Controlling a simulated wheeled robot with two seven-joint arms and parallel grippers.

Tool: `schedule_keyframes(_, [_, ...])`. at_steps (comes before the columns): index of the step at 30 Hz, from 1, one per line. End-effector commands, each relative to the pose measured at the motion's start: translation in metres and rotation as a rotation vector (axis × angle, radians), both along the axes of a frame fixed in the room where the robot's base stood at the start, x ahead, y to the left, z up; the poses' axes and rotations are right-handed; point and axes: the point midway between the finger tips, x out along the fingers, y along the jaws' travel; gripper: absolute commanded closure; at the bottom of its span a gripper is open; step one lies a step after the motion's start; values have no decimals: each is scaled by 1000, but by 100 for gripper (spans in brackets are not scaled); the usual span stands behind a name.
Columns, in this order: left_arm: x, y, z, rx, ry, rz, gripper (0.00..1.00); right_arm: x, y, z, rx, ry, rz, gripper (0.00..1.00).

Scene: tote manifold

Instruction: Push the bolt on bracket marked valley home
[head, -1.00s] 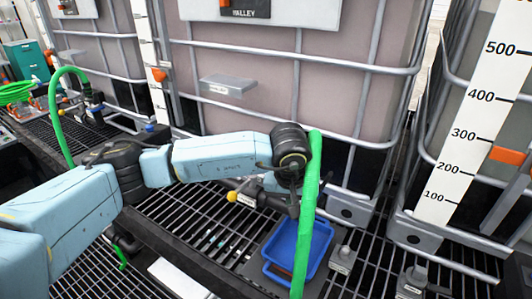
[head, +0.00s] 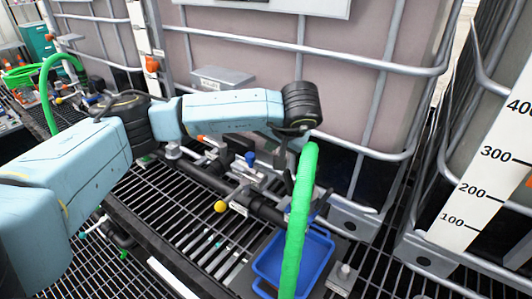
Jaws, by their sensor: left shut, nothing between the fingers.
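The tote (head: 240,45) stands behind my arm. No VALLEY lettering is readable now, and I cannot tell which fitting is the bracket with the bolt. My left gripper (head: 288,183) points down below the black wrist joint, beside the pipework at the tote's foot. It is shut and empty, partly hidden by the green hose (head: 297,222). Behind it are grey and black pipe fittings with a blue knob (head: 250,158) and a yellow knob (head: 221,206) with a small white tag. My right gripper is not in view.
A blue tray (head: 318,262) lies on the grating behind the hose. A small grey block (head: 345,274) stands to its right. A grey box (head: 222,77) is fixed on the tote's front. A white scale (head: 478,195) stands at right.

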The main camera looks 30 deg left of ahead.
Motion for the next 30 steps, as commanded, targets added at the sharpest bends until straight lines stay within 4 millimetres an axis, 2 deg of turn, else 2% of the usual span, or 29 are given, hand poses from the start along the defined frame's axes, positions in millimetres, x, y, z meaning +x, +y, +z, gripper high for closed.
schedule_keyframes(6, [0,0,0,-1,-1,0,100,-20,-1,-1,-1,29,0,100])
schedule_keyframes(9, [2,3,-5,-2,1,1,100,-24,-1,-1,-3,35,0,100])
schedule_keyframes(22, [24,38,-63,-1,2,2,100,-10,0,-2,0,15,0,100])
schedule_keyframes(30, [33,48,-80,-2,0,-1,100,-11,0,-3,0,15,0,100])
